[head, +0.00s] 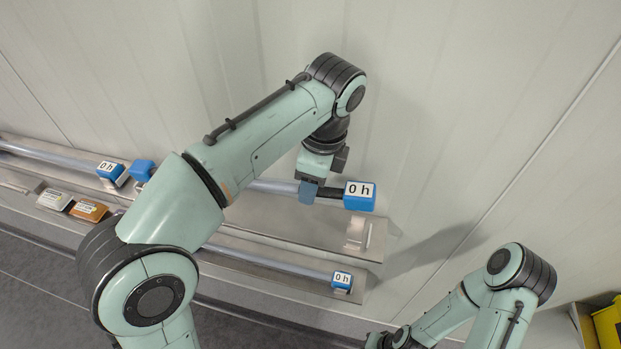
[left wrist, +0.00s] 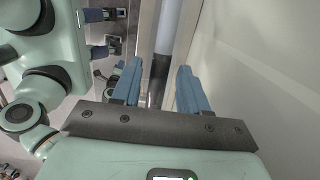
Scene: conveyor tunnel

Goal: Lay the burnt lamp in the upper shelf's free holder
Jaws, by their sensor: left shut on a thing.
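My left gripper (head: 308,192) is shut on the burnt lamp (head: 330,193), a long tube with a blackened end and a blue cap marked "0 h". The gripper holds it near that end, above the upper shelf (head: 376,243); my arm hides its middle. In the left wrist view the dark end of the tube (left wrist: 160,72) runs between the blue fingers. A pale, empty holder (head: 357,232) stands on the upper shelf, below and apart from the cap. My right gripper shows in the left wrist view (left wrist: 108,33), its blue fingers apart and empty.
Another capped lamp (head: 50,156) lies at the left. A lamp with a "0 h" cap (head: 342,281) lies on the lower shelf. Grey (head: 54,199) and brown (head: 88,210) labelled blocks sit at the left. The pale wall is close behind. A yellow bin (head: 606,325) stands far right.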

